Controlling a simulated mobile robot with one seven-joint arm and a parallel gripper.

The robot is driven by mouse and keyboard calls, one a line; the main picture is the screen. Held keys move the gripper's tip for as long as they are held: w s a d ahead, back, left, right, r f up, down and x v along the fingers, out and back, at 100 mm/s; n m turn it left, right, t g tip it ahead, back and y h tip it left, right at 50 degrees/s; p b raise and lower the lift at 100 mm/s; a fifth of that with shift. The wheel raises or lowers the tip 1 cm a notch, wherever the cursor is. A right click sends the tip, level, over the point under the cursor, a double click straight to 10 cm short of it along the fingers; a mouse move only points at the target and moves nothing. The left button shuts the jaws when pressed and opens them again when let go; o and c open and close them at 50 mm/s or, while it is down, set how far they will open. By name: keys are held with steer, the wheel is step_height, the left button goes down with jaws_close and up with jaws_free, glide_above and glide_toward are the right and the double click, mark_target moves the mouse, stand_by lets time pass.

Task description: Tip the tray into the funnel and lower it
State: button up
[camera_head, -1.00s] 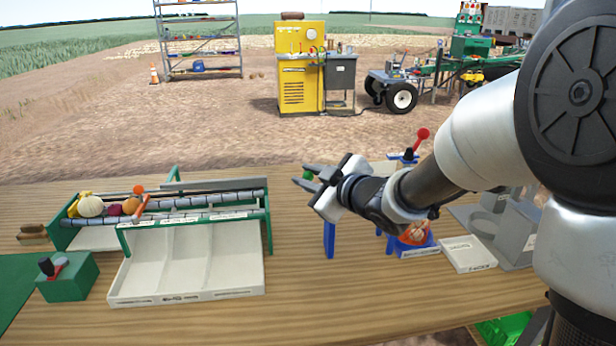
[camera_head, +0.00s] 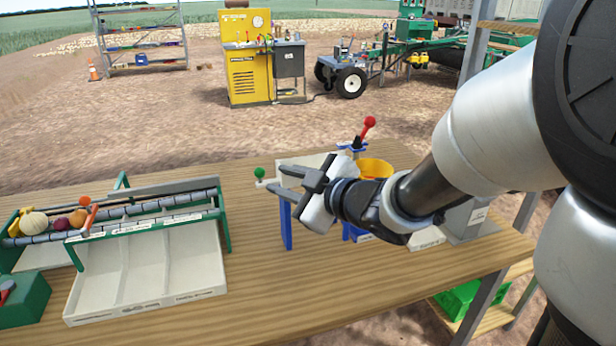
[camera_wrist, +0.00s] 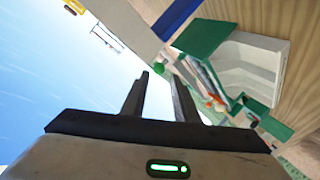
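A pale tray (camera_head: 306,162) with a green knob (camera_head: 260,173) at its left end sits on a stand with blue legs (camera_head: 286,226) in the head view. A yellow-orange funnel (camera_head: 374,168) is just right of it, partly hidden by my arm. A lever with a red ball (camera_head: 368,123) rises behind. My gripper (camera_head: 280,182) is open and empty in front of the tray, with its fingertips just right of the knob and apart from it. The wrist view shows the two fingers (camera_wrist: 158,95) apart with nothing between them. My wrist hides part of the stand.
A white three-bay bin (camera_head: 145,275) and a roller conveyor (camera_head: 110,215) with vegetables stand at the left. A green control box (camera_head: 25,300) is at the left edge. Bare wooden table (camera_head: 300,290) lies in front of the stand. A green crate (camera_head: 460,300) is below at right.

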steer(key=v, duration=0.8)
